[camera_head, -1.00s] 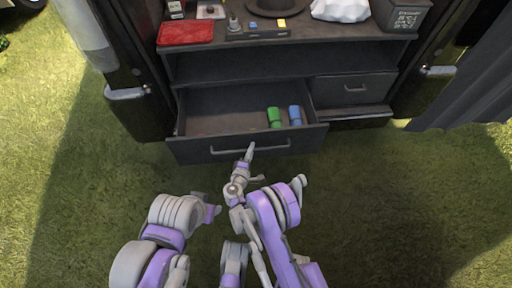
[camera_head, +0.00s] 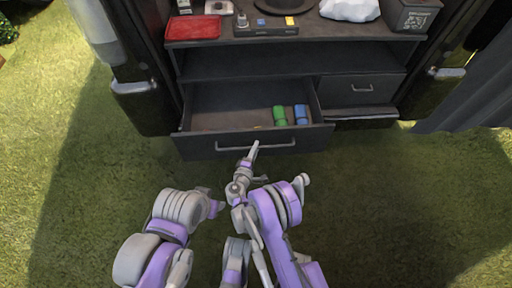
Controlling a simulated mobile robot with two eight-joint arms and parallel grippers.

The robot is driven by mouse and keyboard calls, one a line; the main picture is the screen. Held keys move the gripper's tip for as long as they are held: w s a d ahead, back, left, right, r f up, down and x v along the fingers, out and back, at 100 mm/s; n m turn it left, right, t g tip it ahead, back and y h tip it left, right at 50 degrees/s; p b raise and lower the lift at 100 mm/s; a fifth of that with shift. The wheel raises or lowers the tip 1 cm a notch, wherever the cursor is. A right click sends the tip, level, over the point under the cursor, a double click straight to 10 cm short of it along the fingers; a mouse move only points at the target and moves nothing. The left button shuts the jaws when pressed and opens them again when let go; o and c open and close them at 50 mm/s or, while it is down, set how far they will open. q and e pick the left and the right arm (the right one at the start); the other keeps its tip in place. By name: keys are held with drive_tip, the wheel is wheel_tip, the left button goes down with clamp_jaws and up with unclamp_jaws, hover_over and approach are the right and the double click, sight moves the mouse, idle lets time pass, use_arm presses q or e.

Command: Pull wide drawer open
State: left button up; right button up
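The wide drawer (camera_head: 193,145) is pulled out from the left of the dark cabinet, and its inside shows. A long bar handle (camera_head: 230,148) runs across its front. Inside lie a green item (camera_head: 280,116) and a blue item (camera_head: 301,114) at the right end. My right gripper (camera_head: 253,152) is at the handle, with a pale finger reaching up over the drawer front. I cannot tell whether it is closed on the handle. My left arm is folded at lower left; its gripper (camera_head: 216,207) shows only in small part.
A smaller drawer (camera_head: 385,89) on the right is shut. The cabinet top holds a red tray (camera_head: 194,27), a black hat (camera_head: 283,5), a white lump (camera_head: 349,9) and a dark box (camera_head: 411,15). Open cabinet doors flank both sides. Grass in front is clear.

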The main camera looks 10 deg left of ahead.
drive_tip(key=s+r, duration=0.2)
drive_tip(key=s, duration=0.7)
drive_tip(key=shift+s+a, duration=0.35)
drive_tip(key=shift+a, duration=0.05)
